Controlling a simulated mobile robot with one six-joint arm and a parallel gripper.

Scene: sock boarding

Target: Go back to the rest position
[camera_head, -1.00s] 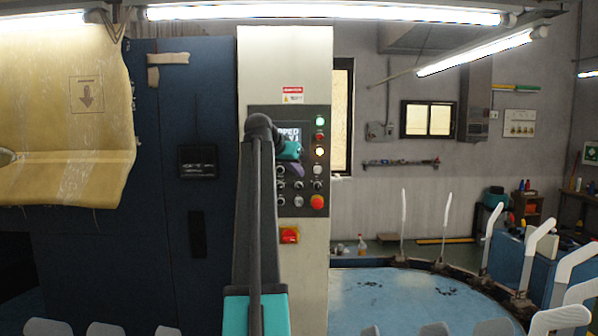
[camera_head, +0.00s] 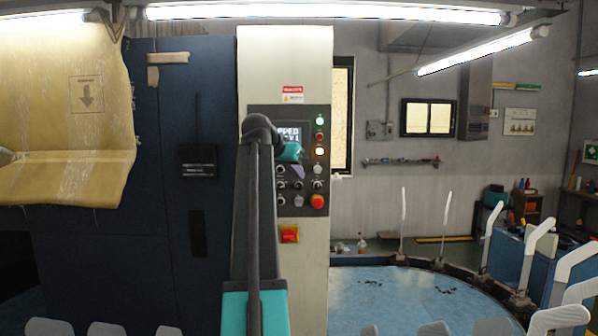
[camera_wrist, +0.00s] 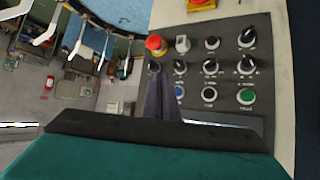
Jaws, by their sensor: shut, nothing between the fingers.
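My gripper (camera_head: 298,172) is in front of the control panel (camera_head: 265,112) on the pale machine column. In the wrist view its dark fingers (camera_wrist: 164,97) are together with nothing between them. They stand in front of the panel's knobs and buttons; I cannot tell the exact gap to the panel. The arm rises from the bottom centre of the head view, and its teal wrist hides part of the panel and its display (camera_head: 290,132).
A red mushroom button (camera_head: 317,201) is low on the panel, with an orange-red switch (camera_head: 289,235) below. A blue round table (camera_head: 400,295) with upright white sock forms (camera_head: 530,255) is at the right. A yellowish sheet (camera_head: 60,110) hangs at the left.

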